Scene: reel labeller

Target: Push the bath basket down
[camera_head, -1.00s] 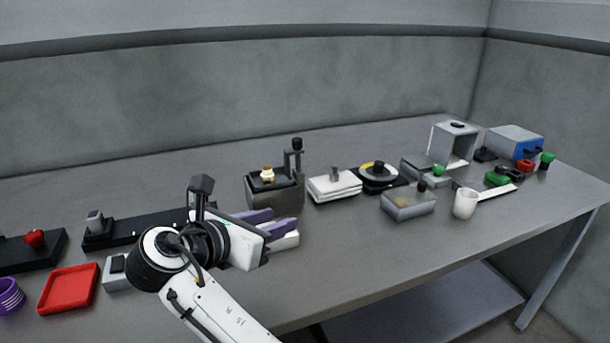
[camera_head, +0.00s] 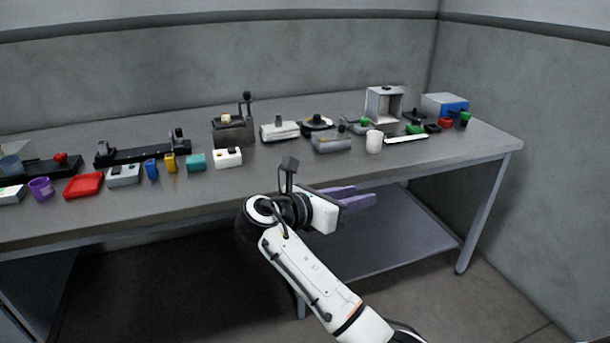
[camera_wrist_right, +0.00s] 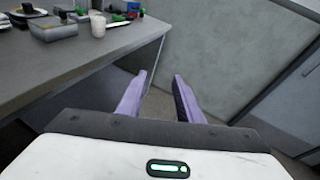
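A dark grey open-topped tank (camera_head: 233,133) stands toward the back of the bench, with a pale piece (camera_head: 226,118) at its top and an upright post with a black knob (camera_head: 246,97). It looks like the bath with its basket, though I cannot be sure. The basket's height inside is hidden. My right gripper (camera_head: 368,195) is in front of the bench's front edge, to the right of the tank and well apart from it. Its purple fingers are spread and empty, as the right wrist view (camera_wrist_right: 161,78) shows. My left gripper is out of view.
The grey bench (camera_head: 300,170) carries a red tray (camera_head: 83,186), a white box with buttons (camera_head: 228,157), a translucent grey box (camera_head: 331,144), a white cup (camera_head: 374,142) and an open-fronted housing (camera_head: 384,103). Bare bench top lies along the front edge.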

